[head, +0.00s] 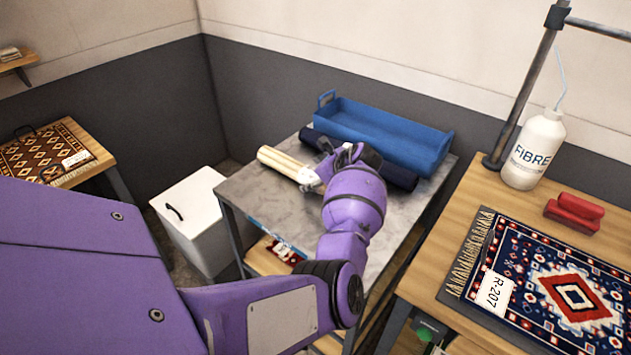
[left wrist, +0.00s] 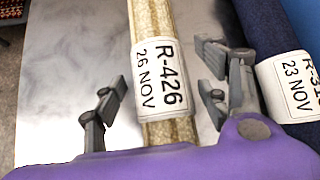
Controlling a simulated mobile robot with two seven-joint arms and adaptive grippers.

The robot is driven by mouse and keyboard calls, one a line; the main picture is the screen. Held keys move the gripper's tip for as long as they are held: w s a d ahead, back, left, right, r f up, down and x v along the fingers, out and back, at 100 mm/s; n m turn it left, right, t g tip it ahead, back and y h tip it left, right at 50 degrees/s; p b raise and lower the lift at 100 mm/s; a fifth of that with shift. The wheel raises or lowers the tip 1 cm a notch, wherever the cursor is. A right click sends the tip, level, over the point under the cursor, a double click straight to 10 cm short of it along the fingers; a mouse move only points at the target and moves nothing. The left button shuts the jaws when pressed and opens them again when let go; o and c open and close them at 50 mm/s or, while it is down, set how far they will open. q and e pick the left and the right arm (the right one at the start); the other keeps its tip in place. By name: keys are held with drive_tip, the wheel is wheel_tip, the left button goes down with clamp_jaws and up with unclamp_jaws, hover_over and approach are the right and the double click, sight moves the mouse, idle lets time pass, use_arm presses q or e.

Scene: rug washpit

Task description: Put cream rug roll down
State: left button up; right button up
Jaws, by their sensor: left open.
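The cream rug roll (head: 281,161) lies on the grey metal table top (head: 262,201), beside a dark navy roll (head: 400,176). In the left wrist view the cream roll (left wrist: 153,22) carries a white tag reading R-426, 26 NOV. My left gripper (head: 312,178) is over the near part of the cream roll. In the left wrist view its open fingers (left wrist: 160,100) stand apart on either side of the roll, with gaps between. The near end of the roll is hidden by my gripper and arm. My right gripper is not in view.
A blue tray (head: 388,137) stands at the back of the table, behind the navy roll. The table's left front is bare. A wooden bench at right holds a patterned rug (head: 530,275), a FIBRE bottle (head: 534,150) and a red brush (head: 574,212). A white bin (head: 192,220) stands left.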

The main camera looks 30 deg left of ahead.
use_arm(q)
drive_tip(key=shift+w+a+f, duration=0.15)
drive_tip(key=shift+a+f, duration=0.25)
drive_tip(key=shift+r, duration=0.1)
drive_tip(key=c, duration=1.7)
clamp_jaws()
drive_tip(key=shift+r, duration=0.2)
